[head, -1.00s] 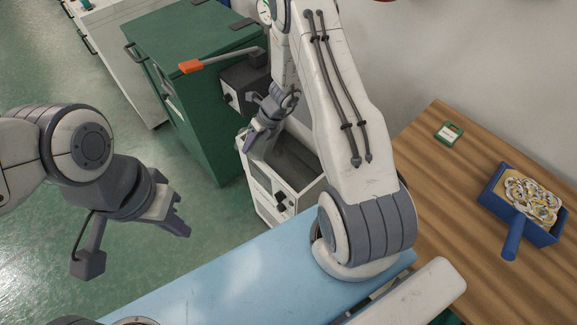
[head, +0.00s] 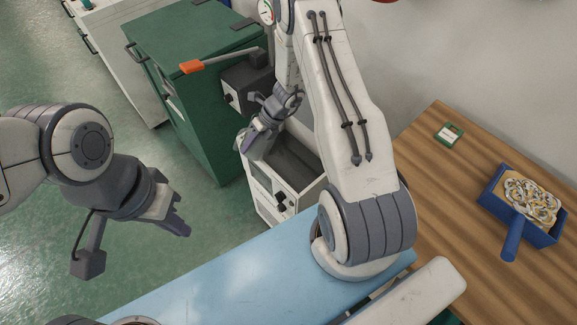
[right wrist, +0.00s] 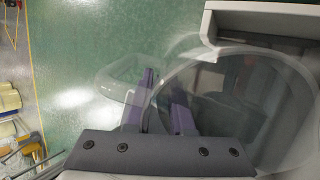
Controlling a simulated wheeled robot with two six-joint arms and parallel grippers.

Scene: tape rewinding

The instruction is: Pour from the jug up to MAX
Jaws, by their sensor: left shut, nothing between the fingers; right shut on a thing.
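My right gripper (head: 252,147) hangs over the open top of a white and grey machine (head: 262,197) in the head view. It is shut on a clear jug (right wrist: 285,105). In the right wrist view the jug's handle (right wrist: 105,75) runs by the purple fingers and its round body fills the right side. The jug is hard to make out in the head view. No liquid level or MAX mark can be read. My left gripper (head: 184,226) is shut and empty, in the air over the floor at the left.
A green cabinet (head: 185,40) stands behind the machine, with an orange-ended lever (head: 192,67) above it. A wooden table (head: 440,190) at the right holds a blue dustpan-like tray (head: 513,235) of rings and a small green box (head: 449,134). Open floor lies at the left.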

